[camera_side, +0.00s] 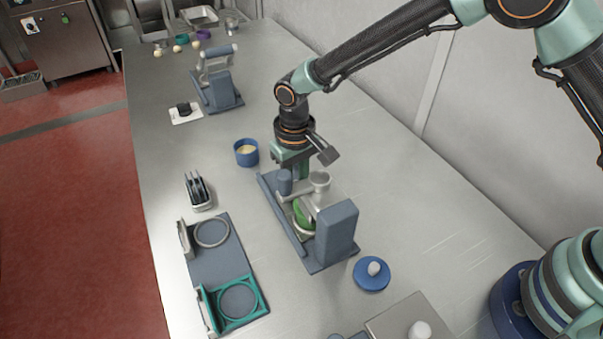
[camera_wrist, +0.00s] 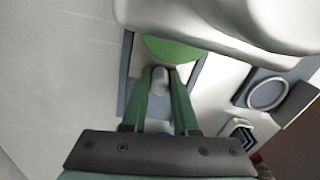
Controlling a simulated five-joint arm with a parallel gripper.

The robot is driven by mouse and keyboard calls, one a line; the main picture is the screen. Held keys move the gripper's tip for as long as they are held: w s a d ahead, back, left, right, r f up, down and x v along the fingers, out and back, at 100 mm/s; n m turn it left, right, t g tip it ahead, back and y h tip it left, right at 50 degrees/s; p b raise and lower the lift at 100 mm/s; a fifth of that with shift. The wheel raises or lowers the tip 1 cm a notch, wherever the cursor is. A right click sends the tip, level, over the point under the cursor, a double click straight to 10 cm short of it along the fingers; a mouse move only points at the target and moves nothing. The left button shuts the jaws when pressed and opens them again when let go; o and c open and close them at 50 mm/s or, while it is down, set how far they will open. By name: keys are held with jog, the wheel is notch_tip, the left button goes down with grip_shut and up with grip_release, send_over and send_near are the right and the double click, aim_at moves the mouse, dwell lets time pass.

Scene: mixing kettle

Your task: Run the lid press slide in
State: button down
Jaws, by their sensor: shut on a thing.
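The lid press (camera_side: 338,235) stands mid-table, with a blue-grey base, a thick upright block and a pale metal press arm (camera_side: 320,182). A green round piece (camera_side: 302,213) sits under the press arm, partly hidden by it; it also shows in the wrist view (camera_wrist: 170,48). The slide's upright grey handle (camera_side: 285,182) is at the far end of the base. My gripper (camera_side: 298,172) is down at this handle. In the wrist view its two green fingers (camera_wrist: 160,85) are on either side of the handle's rounded grey top (camera_wrist: 160,76), shut on it.
A blue cup (camera_side: 246,152) stands left of the press and a blue lid with a pale knob (camera_side: 371,273) lies at its near right. A two-ring fixture (camera_side: 218,262) and a small rack (camera_side: 198,190) stand to the left. Another hand-levered device (camera_side: 217,88) is farther back.

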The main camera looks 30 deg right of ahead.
jog(key=shift+s, duration=1.45)
jog(key=c, duration=0.7)
grip_release()
notch_tip(320, 180, up, 12)
jog(key=shift+r, duration=0.1)
